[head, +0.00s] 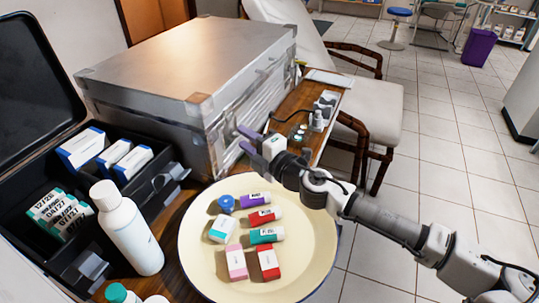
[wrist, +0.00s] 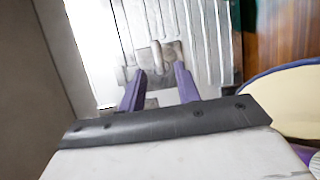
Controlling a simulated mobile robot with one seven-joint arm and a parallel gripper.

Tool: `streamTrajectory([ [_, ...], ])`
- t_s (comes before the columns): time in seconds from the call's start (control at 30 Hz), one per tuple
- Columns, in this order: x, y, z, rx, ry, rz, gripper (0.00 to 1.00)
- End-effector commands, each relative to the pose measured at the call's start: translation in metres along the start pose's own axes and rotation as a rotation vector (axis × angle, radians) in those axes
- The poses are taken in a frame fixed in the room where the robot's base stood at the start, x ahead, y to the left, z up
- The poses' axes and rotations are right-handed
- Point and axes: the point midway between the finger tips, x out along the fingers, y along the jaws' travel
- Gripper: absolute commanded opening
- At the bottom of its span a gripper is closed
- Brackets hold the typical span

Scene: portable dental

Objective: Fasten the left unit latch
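The unit is a closed silver metal case (head: 195,70) on the wooden table, with its ribbed front face turned toward my arm. My gripper (head: 247,140) is in front of that face, near its left end in the head view, with its purple fingers pointing at it. In the wrist view, a metal latch (wrist: 157,56) on the ribbed face lies just beyond the gripper's purple fingertips (wrist: 160,78). The fingers stand apart with nothing clearly between them. I cannot tell whether they touch the latch or whether it is fastened.
A cream round tray (head: 205,275) with several small labelled boxes and tubes lies below my gripper. A white bottle (head: 128,232) and an open black case (head: 160,182) with boxes stand left. Small items on a strip (head: 318,118) lie right. A chair (head: 372,105) stands beyond.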

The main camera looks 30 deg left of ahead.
Motion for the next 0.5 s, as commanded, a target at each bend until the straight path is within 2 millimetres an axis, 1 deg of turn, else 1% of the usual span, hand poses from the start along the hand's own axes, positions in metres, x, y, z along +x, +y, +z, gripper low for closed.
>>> streamTrajectory([
  [0.03,-0.010,-0.001,0.001,0.000,-0.004,0.000,0.33],
  [0.3,-0.063,-0.002,0.001,-0.001,-0.004,0.000,0.33],
  [0.5,-0.097,-0.002,0.000,-0.002,-0.002,-0.001,0.33],
])
